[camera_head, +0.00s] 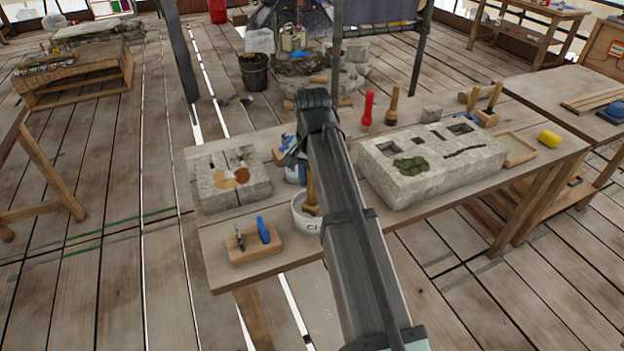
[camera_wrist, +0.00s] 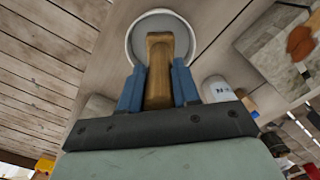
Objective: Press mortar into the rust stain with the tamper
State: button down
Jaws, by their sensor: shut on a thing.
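My gripper (camera_wrist: 158,85) is shut on a wooden handle (camera_wrist: 159,60) between its blue fingers, in the wrist view. The handle points into or over a white bucket (camera_wrist: 190,30). In the head view the wooden tool (camera_head: 311,192) stands at the bucket (camera_head: 304,222), and my arm hides most of the gripper. The tool's lower end is hidden, so I cannot tell its shape. The rust-brown stain (camera_head: 241,174) lies on the left stone block (camera_head: 232,195), beside a tan patch (camera_head: 226,183). The stain also shows at the right of the wrist view (camera_wrist: 300,40).
A wooden holder (camera_head: 254,250) with blue and dark tools stands at the table's front. A larger stone block (camera_head: 440,175) with green moss (camera_head: 410,166) lies right of my arm. A red tool (camera_head: 368,108), a wooden-handled tool (camera_head: 393,105) and a yellow sponge (camera_head: 549,139) stand farther off.

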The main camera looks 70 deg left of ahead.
jog(key=shift+r, duration=5.2)
jog(key=s+a+f+n, duration=0.1)
jog(key=s+a, duration=0.3)
jog(key=s, duration=0.3)
jog(key=s+a+n, duration=0.1)
jog(key=s+a, duration=0.3)
jog(key=s, duration=0.3)
jog(key=s+a+m, duration=0.2)
jog(key=s+a, duration=0.1)
jog(key=a, duration=0.5)
jog(key=shift+s+a+r, duration=0.25)
jog(key=shift+r, duration=0.15)
jog(key=shift+f, duration=3.4)
jog(key=shift+w+f, duration=0.2)
jog(key=shift+w, duration=1.4)
